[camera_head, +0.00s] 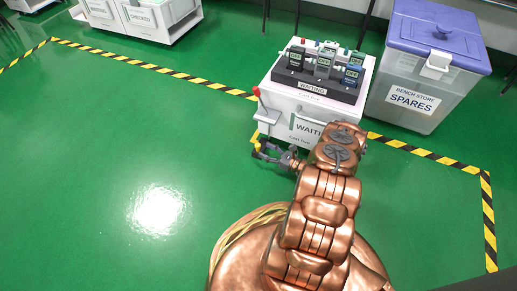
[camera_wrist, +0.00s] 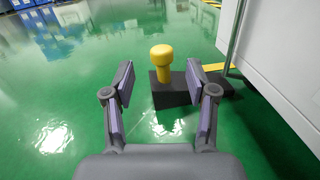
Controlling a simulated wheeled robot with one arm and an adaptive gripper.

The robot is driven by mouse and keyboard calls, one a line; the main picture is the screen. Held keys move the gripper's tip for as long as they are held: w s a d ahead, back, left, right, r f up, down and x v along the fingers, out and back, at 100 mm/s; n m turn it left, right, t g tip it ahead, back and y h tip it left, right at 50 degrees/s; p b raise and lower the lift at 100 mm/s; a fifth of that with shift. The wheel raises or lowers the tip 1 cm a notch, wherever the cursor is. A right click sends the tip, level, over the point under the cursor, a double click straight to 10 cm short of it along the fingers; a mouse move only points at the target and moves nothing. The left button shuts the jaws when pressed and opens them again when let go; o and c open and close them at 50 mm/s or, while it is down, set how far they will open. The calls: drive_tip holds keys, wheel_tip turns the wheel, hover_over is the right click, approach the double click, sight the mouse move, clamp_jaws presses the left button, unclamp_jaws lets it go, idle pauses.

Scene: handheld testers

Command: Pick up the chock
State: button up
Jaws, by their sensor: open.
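The chock (camera_wrist: 178,91) is a black block with a yellow knob (camera_wrist: 161,58) standing upright on it. It rests on the green floor beside the white cart. My gripper (camera_wrist: 159,82) is open and empty, with one finger on each side of the knob as seen in the wrist view. The chock appears just beyond the fingertips; I cannot tell the exact gap. In the head view my gripper (camera_head: 270,153) is low at the cart's left front corner, with a bit of the yellow knob (camera_head: 257,146) showing; the block is mostly hidden there.
The white cart (camera_head: 290,110) carries a dark rack of handheld testers (camera_head: 315,75) and has a red-knobbed lever at its left. Its side (camera_wrist: 285,60) is close on the right in the wrist view. A spares bin (camera_head: 420,90) stands to its right. Floor to the left is clear.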

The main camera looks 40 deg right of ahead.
sight(258, 144)
drive_tip(key=shift+b+x, duration=1.4)
drive_tip(key=shift+x, duration=0.55)
drive_tip(key=shift+w+a+r, duration=0.1)
drive_tip(key=shift+w+a, duration=0.05)
drive_tip(key=shift+w, duration=0.4)
clamp_jaws()
